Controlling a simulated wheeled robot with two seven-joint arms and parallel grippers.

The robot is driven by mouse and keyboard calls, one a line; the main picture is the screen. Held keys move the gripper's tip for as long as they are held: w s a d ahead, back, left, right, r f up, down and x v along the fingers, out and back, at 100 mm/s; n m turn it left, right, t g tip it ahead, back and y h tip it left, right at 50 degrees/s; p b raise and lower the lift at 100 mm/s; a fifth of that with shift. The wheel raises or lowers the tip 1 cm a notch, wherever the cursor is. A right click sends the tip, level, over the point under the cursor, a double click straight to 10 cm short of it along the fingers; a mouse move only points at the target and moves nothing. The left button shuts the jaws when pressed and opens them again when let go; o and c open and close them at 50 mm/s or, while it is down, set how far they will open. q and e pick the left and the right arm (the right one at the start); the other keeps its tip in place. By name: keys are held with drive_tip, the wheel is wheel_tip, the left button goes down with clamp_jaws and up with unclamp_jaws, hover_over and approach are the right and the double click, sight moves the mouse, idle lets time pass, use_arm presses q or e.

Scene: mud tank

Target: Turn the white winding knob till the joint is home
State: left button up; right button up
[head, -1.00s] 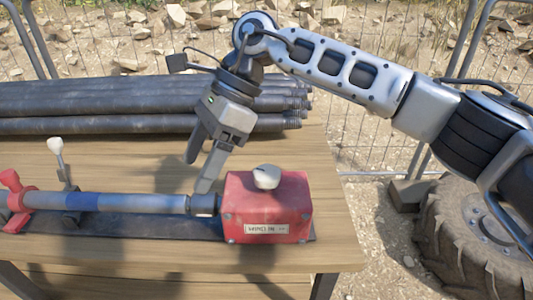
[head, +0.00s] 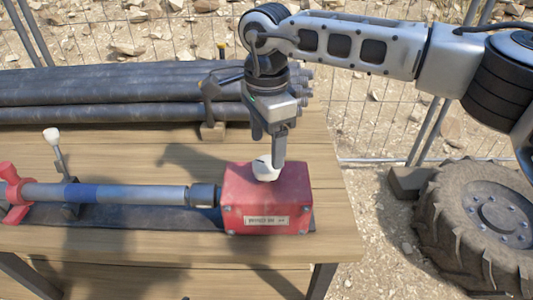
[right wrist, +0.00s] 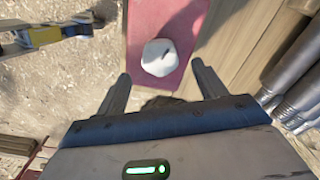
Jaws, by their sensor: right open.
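The white winding knob (head: 265,168) sits on top of the red box (head: 266,205). In the right wrist view the knob (right wrist: 159,57) lies just beyond and between the finger lines, with a dark mark on it. My right gripper (head: 270,153) points down over the knob, open, one finger hiding part of it. In the right wrist view its two fingers (right wrist: 162,78) stand apart with nothing between them. A grey pipe (head: 135,194) with a blue band runs to a dark grey fitting (head: 203,195) at the box's left. I cannot tell how tightly they meet. My left gripper is not in the head view.
A white-tipped lever (head: 54,142) and a red clamp (head: 13,195) stand at the left. Dark pipes (head: 110,105) lie along the back of the wooden table (head: 150,255). A wire fence is behind, and a big tyre (head: 485,220) stands right of the table.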

sight(267, 163)
wheel_tip(267, 163, down, 4)
drive_tip(key=shift+r, duration=0.2)
drive_tip(key=shift+f, duration=0.3)
drive_tip(key=c, duration=1)
drive_tip(key=shift+o, duration=0.2)
